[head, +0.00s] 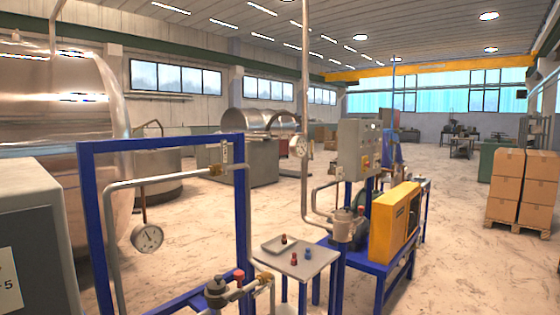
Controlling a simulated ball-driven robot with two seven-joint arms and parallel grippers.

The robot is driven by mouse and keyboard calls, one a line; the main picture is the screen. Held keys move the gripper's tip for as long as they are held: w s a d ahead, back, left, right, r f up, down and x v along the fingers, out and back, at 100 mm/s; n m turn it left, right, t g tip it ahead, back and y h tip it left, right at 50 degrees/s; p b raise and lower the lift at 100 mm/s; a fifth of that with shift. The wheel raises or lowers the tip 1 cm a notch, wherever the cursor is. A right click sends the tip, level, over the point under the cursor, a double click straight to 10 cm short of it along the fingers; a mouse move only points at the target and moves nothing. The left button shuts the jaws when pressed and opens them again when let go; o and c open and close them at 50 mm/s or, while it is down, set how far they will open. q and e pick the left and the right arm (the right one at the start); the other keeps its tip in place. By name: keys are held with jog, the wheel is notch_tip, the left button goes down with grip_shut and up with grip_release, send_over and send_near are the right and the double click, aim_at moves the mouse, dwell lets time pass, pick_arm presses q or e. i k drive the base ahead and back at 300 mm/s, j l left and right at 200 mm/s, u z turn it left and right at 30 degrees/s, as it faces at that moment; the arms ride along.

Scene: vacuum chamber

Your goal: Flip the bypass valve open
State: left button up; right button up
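A blue pipe frame (240,205) stands close in front, carrying grey pipework. A brass fitting (216,170) sits on its upper pipe, with a pale tag or lever (227,151) upright just above it. Low on the frame is a grey valve-like body (215,290) with a red cap or handle (239,277) beside it and a brass fitting (264,278) to the right. No label shows which of these is the bypass valve, and I cannot tell its position. Neither of my grippers is in view.
A small grey table (318,260) right of the frame holds a tray (268,246) and small red and blue parts (294,258). A blue stand with a yellow machine (394,225) is beyond it. A grey cabinet (35,250) blocks the left. Open floor lies right, before boxes (522,187).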

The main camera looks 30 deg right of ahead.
aim_at(224, 155)
jog(key=z, duration=0.7)
jog(key=i+l+u, duration=0.1)
jog(key=i+l, duration=2.35)
jog(key=l, duration=0.15)
jog(key=j+u, duration=0.05)
